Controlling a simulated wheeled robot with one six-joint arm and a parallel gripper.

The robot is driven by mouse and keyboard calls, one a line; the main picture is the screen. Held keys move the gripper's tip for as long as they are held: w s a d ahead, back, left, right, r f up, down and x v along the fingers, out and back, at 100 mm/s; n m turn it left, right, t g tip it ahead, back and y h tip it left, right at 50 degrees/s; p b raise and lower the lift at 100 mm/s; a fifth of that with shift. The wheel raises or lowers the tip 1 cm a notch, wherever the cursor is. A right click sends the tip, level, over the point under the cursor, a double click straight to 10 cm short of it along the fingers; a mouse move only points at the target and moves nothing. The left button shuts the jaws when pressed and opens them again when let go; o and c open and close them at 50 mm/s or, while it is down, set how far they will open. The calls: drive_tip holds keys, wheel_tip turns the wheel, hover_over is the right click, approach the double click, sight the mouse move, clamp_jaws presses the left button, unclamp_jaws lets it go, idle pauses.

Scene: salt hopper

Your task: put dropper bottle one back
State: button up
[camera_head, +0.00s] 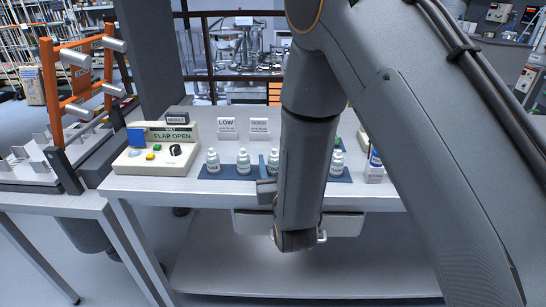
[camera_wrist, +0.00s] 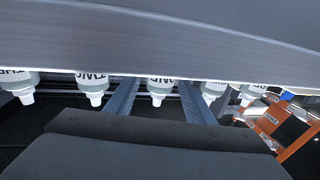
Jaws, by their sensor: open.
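Several white dropper bottles stand in a row on a dark blue mat (camera_head: 205,174) on the bench. I see a bottle at the left end (camera_head: 212,162), one beside it (camera_head: 243,163), one by my arm (camera_head: 273,163) and one to the right of my arm (camera_head: 337,163). My arm hides part of the row. Which is bottle one cannot be read. In the wrist view the bottles appear upside down; a middle bottle (camera_wrist: 160,86) appears between the two fingers of my gripper (camera_wrist: 158,90), which is open. I cannot tell whether they touch it.
A control box (camera_head: 165,150) with a "FLAP OPEN" display stands left of the bottles. Two label cards, one "LOW" (camera_head: 227,126), stand behind. A white-and-blue bottle (camera_head: 375,165) stands at the right. An orange frame (camera_head: 50,85) rises at the left. The bench front (camera_head: 150,185) is clear.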

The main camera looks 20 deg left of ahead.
drive_tip(key=b+v, duration=0.1)
drive_tip(key=v, duration=0.6)
drive_tip(key=shift+s+d, duration=0.15)
